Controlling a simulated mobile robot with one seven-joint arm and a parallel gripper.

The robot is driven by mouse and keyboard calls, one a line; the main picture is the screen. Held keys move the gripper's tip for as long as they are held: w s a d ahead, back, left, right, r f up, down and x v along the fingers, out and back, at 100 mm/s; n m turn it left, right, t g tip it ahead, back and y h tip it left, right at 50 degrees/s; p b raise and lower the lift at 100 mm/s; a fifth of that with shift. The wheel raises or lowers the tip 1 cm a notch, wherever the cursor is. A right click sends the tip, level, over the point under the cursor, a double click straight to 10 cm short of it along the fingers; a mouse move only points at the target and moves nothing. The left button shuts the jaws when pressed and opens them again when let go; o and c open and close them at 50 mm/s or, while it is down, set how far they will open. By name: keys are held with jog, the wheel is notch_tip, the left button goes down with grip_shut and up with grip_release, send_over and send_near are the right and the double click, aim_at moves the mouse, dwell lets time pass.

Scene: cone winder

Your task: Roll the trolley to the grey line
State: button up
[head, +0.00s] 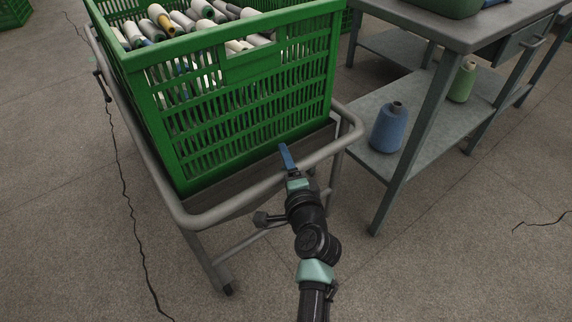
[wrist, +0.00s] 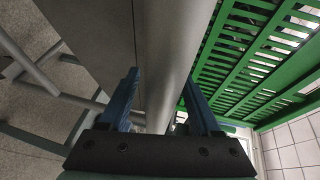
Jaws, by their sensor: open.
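The trolley (head: 243,194) is a grey tubular frame on legs, carrying a green slatted crate (head: 203,54) filled with cones of yarn (head: 205,10). Its near rail runs across the front of the crate. My gripper (head: 287,158) is at this rail in the head view. In the wrist view my gripper (wrist: 160,105) is open, with one blue finger on each side of the grey rail (wrist: 168,60). The jaws are around the rail, and I cannot tell whether they touch it. I cannot make out a grey line on the floor.
A grey metal table (head: 475,30) stands close to the trolley's right side. Its lower shelf holds a blue cone (head: 389,128) and a green cone (head: 462,80). The floor at left and in front is clear, with dark cracks (head: 128,215).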

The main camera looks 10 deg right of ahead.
grip_shut()
dwell(0.4)
dwell(1.1)
